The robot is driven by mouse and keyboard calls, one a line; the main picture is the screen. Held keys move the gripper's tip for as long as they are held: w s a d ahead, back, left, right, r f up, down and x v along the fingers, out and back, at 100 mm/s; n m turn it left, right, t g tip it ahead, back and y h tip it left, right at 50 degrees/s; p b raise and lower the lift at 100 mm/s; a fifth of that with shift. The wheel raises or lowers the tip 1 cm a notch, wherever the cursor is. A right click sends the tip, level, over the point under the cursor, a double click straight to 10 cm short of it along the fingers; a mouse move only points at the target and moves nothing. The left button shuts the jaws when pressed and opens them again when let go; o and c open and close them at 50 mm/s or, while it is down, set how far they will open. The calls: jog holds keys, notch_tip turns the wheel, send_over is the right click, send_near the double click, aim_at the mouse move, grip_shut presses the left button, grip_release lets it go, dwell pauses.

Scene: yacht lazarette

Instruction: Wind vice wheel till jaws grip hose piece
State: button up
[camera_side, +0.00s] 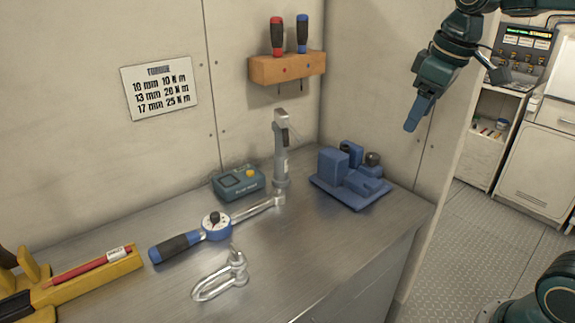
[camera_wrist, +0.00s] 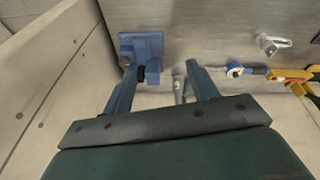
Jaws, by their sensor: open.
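A blue vice (camera_side: 333,163) stands on its flat base at the back right of the steel bench; it also shows in the wrist view (camera_wrist: 145,45), at the upper left. A small dark round part (camera_side: 373,158) shows at its right side; I cannot tell whether it is the wheel. I cannot make out a hose piece between the jaws. My gripper (camera_side: 413,118) hangs in the air above and to the right of the vice, apart from it. In the wrist view its two fingers (camera_wrist: 163,68) are spread wide, with nothing held between them.
A grey upright post (camera_side: 281,155) stands left of the vice, beside a teal box (camera_side: 238,183). A torque wrench (camera_side: 215,226), a shackle (camera_side: 220,277) and a yellow tray (camera_side: 90,283) lie further left. A wooden screwdriver rack (camera_side: 287,68) juts from the wall. The front right bench top is clear.

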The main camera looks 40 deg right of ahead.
jog(key=shift+s+a+f+m, duration=0.1)
jog(key=shift+s+a+m, duration=0.25)
jog(key=shift+s, duration=0.35)
jog(key=shift+w, duration=0.15)
jog(key=m+g, duration=0.3)
send_over(374, 156)
notch_tip(374, 156, down, 6)
jog(key=shift+d+f+y, duration=0.1)
jog(key=shift+d+y, duration=0.05)
jog(key=shift+y, duration=0.15)
jog(key=shift+f, duration=0.15)
notch_tip(374, 156, down, 14)
jog(key=shift+r, duration=0.25)
jog(key=c, duration=1)
